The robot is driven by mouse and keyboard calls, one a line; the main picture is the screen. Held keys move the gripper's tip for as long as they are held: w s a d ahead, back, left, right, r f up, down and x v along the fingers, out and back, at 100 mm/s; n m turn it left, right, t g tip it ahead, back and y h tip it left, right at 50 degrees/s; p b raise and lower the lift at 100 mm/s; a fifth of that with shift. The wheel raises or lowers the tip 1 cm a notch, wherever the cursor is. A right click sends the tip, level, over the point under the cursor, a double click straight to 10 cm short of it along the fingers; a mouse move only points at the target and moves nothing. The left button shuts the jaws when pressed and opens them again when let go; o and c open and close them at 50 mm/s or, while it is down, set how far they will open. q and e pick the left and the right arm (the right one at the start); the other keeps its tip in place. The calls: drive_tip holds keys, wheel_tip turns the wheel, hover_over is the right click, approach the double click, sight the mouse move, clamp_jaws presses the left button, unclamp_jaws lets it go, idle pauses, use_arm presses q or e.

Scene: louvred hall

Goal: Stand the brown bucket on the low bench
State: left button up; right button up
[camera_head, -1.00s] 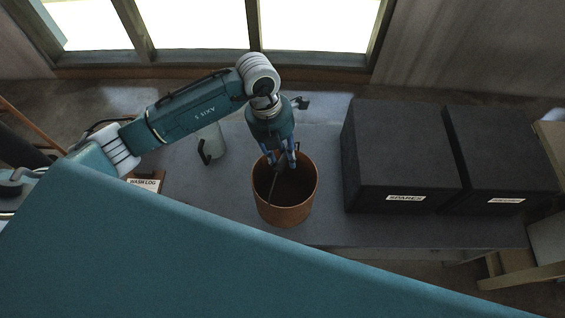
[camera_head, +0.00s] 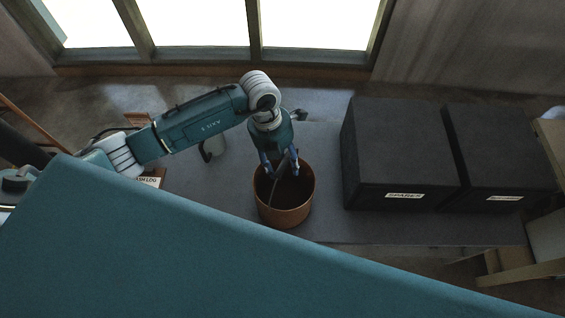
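The brown bucket (camera_head: 286,215) is upright in the middle of the view, over the low grey bench (camera_head: 360,228). Its thin grey handle rises inside the rim towards my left gripper. My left gripper (camera_head: 280,171) points down at the far side of the bucket's mouth, with its fingers at the handle. It looks shut on the handle, though the fingertips are partly lost in the dark interior. I cannot tell whether the bucket's base touches the bench. My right gripper is out of view.
Two black boxes, one labelled SPARES (camera_head: 400,155) and another beside it (camera_head: 498,160), fill the bench's right part. A log card (camera_head: 150,180) lies farther left. Bare bench shows between bucket and boxes.

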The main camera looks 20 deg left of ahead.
use_arm(q)
drive_tip(key=shift+r, duration=0.1)
wheel_tip(320, 180, up, 12)
drive_tip(key=a+b, duration=0.2)
drive_tip(key=b, duration=0.1)
drive_tip(key=shift+a, duration=0.2)
drive_tip(key=shift+w, duration=0.1)
idle(0.4)
